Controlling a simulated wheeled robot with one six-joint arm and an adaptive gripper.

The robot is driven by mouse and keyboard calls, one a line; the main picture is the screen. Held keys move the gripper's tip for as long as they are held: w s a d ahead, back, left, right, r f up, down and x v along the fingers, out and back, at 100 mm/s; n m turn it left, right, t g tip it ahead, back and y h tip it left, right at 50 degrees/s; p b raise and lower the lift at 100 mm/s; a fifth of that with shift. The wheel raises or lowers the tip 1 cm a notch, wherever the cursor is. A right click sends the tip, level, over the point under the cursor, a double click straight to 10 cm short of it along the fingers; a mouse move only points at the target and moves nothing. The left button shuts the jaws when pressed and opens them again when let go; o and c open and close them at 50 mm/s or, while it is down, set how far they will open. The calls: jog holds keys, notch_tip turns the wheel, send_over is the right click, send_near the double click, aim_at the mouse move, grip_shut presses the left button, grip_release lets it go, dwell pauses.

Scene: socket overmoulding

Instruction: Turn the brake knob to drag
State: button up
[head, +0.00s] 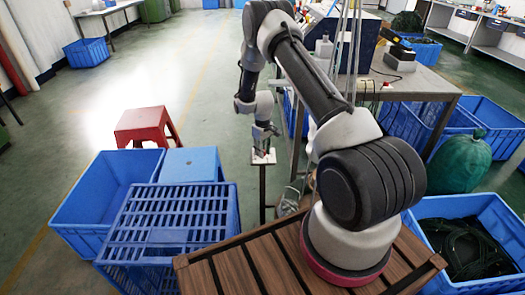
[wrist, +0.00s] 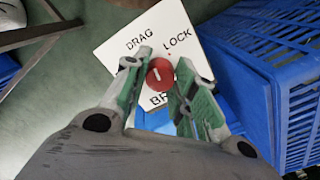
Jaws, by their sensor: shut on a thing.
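The brake knob (wrist: 160,74) is a red disc with a short white mark, in the middle of the wrist view. It sits on a white plate (wrist: 122,48) lettered DRAG at upper left and LOCK at upper right; the lettering below the knob is partly hidden. The white mark stands near upright in the picture; which word it points to I cannot tell surely. My gripper (wrist: 157,80) has its green fingers closed on the knob from both sides. In the head view my gripper (head: 264,146) is over the plate (head: 259,161), on a thin post.
Blue crates (head: 165,235) and a red stool (head: 148,126) stand left of the post. A metal table (head: 425,82) stands to the right behind it. In the wrist view a blue crate (wrist: 285,85) is close on the right. Open floor lies at the left back.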

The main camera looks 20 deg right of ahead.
jog(key=shift+n, duration=0.9)
jog(key=o, duration=1.1)
jog(key=shift+c, duration=0.2)
notch_tip(320, 180, up, 12)
